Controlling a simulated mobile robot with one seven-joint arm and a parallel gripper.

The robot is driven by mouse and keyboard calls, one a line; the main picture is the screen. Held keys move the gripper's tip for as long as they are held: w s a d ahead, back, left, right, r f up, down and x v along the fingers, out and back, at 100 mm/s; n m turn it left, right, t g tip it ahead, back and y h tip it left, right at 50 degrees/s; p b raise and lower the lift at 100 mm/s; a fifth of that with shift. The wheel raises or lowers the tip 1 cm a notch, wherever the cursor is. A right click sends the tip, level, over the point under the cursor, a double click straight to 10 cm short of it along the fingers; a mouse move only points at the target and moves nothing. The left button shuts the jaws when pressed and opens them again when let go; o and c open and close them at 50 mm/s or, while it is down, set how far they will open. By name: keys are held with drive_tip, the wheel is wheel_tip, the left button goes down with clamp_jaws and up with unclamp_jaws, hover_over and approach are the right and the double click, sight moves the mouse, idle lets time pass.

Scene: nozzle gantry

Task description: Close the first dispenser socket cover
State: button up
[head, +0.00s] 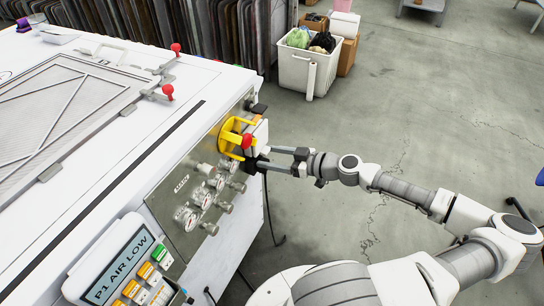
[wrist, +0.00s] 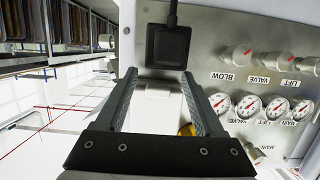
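My gripper (head: 264,157) is at the grey side panel, beside the yellow guard ring and the red knob. Its two fingers are apart, and in the wrist view my gripper (wrist: 161,78) shows them on either side of a white block (wrist: 157,104). A square black piece with a cable (wrist: 168,46) lies just beyond the fingertips; contact cannot be told. In the head view, the white block (head: 260,132) sits right of the ring. Which part is the first dispenser socket cover is unclear, and its hinge state is not readable.
The yellow guard ring (head: 230,134) and red knob (head: 247,141) stand out from the panel (head: 188,182). Gauges (head: 201,197) and valve knobs lie nearer me. A cable hangs below.

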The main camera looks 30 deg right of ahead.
drive_tip(key=p+v, duration=0.3)
drive_tip(key=v, duration=1.4)
drive_tip(key=shift+d+p, duration=0.15)
drive_tip(key=shift+p, duration=0.15)
drive_tip(key=shift+s, duration=0.15)
